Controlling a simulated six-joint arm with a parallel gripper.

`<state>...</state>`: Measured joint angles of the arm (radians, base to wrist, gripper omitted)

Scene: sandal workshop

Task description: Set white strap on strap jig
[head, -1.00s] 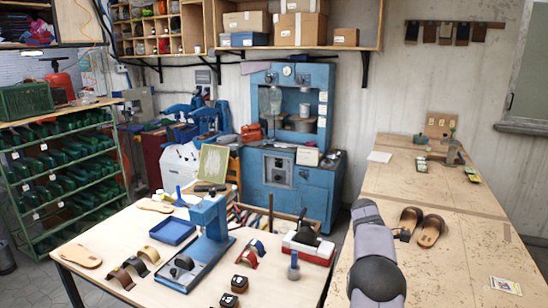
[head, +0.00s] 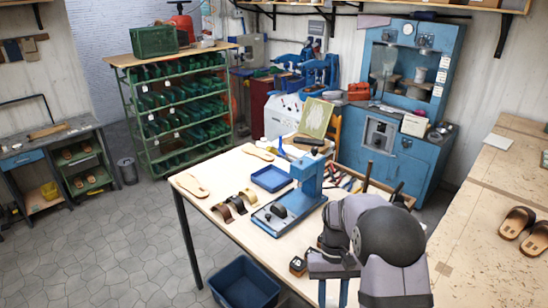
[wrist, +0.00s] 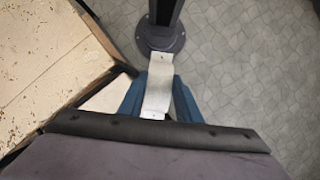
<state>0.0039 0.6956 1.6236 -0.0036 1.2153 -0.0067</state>
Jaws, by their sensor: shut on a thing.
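In the wrist view, my gripper (wrist: 160,95) has its blue fingers shut on the white strap (wrist: 157,88), a pale, slightly curved band lying between them. No strap shows on the form. My gripper is to its right and nearer the camera, apart from it.
Brown and tan straps (head: 236,204) stand left of the press. A blue tray (head: 271,179) and sandal soles (head: 192,185) lie behind. A blue bin (head: 243,283) stands on the floor before the table.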

